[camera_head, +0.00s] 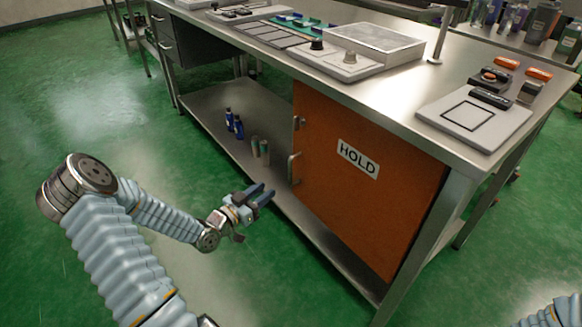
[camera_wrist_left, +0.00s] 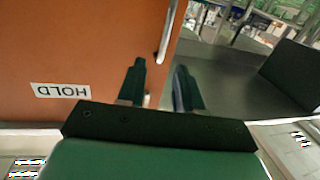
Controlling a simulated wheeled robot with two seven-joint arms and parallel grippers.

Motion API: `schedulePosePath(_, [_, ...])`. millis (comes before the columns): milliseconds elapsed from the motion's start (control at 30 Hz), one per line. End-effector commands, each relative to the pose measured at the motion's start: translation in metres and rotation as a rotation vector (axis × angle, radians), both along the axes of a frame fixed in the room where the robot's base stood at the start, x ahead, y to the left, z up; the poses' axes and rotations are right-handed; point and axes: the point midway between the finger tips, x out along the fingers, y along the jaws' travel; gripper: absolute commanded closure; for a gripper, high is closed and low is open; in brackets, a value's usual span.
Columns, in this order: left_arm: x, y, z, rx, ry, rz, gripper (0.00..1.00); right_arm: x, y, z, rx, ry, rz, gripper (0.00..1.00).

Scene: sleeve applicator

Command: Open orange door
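The orange door (camera_head: 350,215) with a white HOLD label (camera_head: 358,158) fills the right part of the bench's front and looks closed. Its upright metal handle (camera_head: 292,168) is on its left edge. My left gripper (camera_head: 266,192) is open and empty, in front of the shelf, just left of and below the handle. In the left wrist view the two dark fingers (camera_wrist_left: 160,72) are apart. The handle (camera_wrist_left: 166,35) lies beyond the fingertips, roughly in line with the gap, with nothing between them. The orange door (camera_wrist_left: 80,45) fills the left side there. My right gripper is out of view.
The metal workbench (camera_head: 320,95) carries trays and devices on top. Blue bottles (camera_head: 234,124) and grey-green cans (camera_head: 260,148) stand on the open lower shelf (camera_head: 205,105) left of the door. The green floor (camera_head: 250,285) before the door is clear.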

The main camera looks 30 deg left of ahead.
Motion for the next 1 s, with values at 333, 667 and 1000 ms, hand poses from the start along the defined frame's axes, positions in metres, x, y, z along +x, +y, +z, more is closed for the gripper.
schedulePosePath(333, [0.037,-0.001,0.008,0.023,-0.035,0.0,0.65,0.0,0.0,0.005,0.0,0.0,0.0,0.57])
schedulePosePath(667, [0.107,-0.015,0.008,0.022,-0.032,0.003,0.65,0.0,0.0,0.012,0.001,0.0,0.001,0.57])
schedulePosePath(1000, [0.132,-0.019,0.006,0.023,-0.029,0.004,0.65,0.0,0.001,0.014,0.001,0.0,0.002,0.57])
